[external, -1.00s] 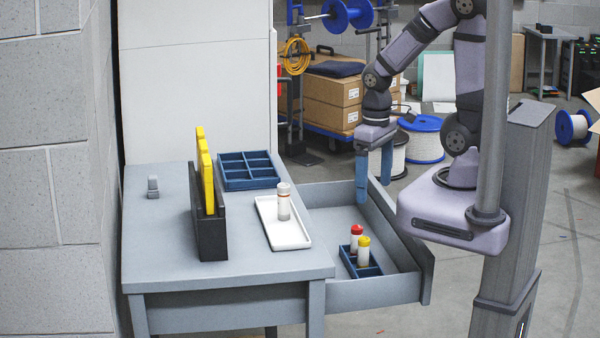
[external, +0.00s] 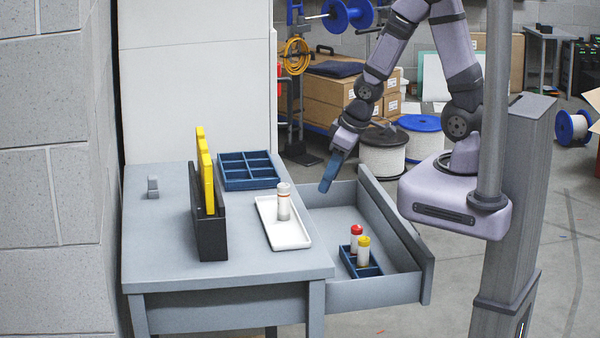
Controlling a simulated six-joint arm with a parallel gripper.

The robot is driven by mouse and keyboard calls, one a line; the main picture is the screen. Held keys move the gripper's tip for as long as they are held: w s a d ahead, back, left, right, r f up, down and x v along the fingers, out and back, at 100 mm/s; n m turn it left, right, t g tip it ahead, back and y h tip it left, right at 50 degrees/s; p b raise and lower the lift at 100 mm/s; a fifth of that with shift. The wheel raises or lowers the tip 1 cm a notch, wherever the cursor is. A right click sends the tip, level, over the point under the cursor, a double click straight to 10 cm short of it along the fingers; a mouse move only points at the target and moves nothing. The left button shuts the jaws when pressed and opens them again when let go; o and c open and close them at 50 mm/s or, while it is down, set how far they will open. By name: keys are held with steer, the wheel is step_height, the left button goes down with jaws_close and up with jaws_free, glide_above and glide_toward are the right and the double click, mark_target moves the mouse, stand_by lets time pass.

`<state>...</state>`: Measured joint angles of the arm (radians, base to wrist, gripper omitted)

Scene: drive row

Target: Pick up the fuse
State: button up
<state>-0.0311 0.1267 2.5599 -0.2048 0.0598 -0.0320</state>
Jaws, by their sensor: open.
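A white cylinder (external: 283,203) with a grey top and a thin orange band, which looks like a fuse, stands upright on a white tray (external: 296,242) on the bench. Two similar cylinders stand upright in a small blue holder (external: 372,271) in the open drawer: a red-capped one (external: 356,239) and a yellow-capped one (external: 364,252). My gripper (external: 326,186) is open and empty. It hangs tilted above the back of the drawer, to the right of the tray and apart from all the cylinders. From this side its blue fingers overlap.
A black rack (external: 211,235) with yellow upright pieces (external: 206,172) stands left of the tray. An empty blue compartment box (external: 248,184) lies behind the tray. A small grey part (external: 153,187) sits at the bench's left. The drawer (external: 345,292) sticks out right, its floor mostly clear.

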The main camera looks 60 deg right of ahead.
mark_target(285, 184)
steer(key=w+a+n+t+y+p, duration=0.1)
steer(key=w+a, duration=0.1)
steer(key=w+a+r+n+t, duration=0.1)
steer(key=w+a, duration=0.1)
steer(key=w+a+r+t+y+p, duration=0.1)
steer(key=a, duration=0.1)
steer(key=shift+w+n+y+p, duration=0.3)
steer(key=shift+w+n+p, duration=0.05)
steer(key=shift+w+n, duration=0.05)
steer(key=a+r+n+t+y+p, duration=0.25)
steer(key=a+r+y, duration=0.25)
steer(key=a, duration=0.4)
steer(key=shift+g+y, duration=0.25)
steer(key=shift+y, duration=0.25)
steer(key=s+f, duration=0.2)
steer(key=f, duration=0.1)
steer(key=s+f+p, duration=0.1)
steer(key=shift+a+f, duration=0.25)
steer(key=shift+f, duration=0.15)
steer(key=shift+s+d+p, duration=0.5)
steer(key=shift+s+p, duration=0.15)
steer(key=shift+p, duration=0.15)
steer(key=shift+s+d+f, duration=0.1)
steer(key=shift+s+d, duration=0.2)
steer(key=shift+s, duration=0.2)
steer(key=shift+y, duration=0.3)
